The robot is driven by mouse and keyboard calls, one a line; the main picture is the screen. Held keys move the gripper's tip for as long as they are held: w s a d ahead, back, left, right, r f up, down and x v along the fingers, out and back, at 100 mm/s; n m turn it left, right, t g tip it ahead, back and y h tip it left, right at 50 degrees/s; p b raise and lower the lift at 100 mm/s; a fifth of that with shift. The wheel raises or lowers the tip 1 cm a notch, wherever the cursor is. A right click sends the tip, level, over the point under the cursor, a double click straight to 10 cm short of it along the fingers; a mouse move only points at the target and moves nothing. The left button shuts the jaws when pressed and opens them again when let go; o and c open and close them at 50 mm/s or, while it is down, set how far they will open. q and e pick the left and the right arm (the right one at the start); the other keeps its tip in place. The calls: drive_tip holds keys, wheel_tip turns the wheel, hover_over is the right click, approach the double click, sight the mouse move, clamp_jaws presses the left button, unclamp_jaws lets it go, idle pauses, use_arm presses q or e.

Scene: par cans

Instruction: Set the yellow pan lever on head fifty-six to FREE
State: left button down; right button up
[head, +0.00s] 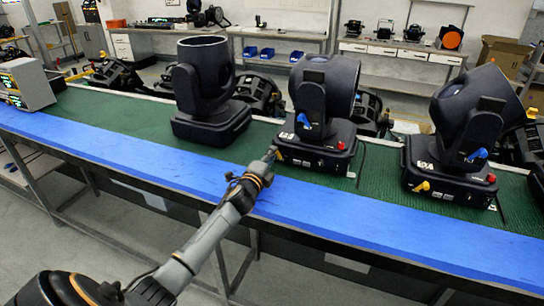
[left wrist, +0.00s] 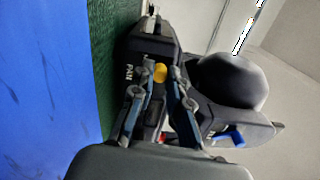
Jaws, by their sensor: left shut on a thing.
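The middle moving-head light (head: 325,90) stands on the bench. My left gripper (head: 274,153) reaches the left front corner of this base. In the left wrist view, its fingers (left wrist: 161,76) are closed about the yellow pan lever (left wrist: 159,74), beside the white word PAN (left wrist: 129,72). The blue lever (left wrist: 230,138) also shows there. The lever's FREE marking cannot be read. My right gripper is out of view.
A similar light (head: 465,120) with its own yellow lever (head: 422,187) stands to the right; another (head: 205,85) stands to the left. The blue strip (head: 400,235) along the bench's front is clear. A grey boxed device (head: 30,85) sits far left.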

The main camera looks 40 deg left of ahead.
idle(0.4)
use_arm(q)
drive_tip(key=c, duration=1.3)
unclamp_jaws()
drive_tip(key=shift+a, duration=0.1)
drive_tip(key=v, duration=1.2)
drive_tip(key=shift+f, duration=0.1)
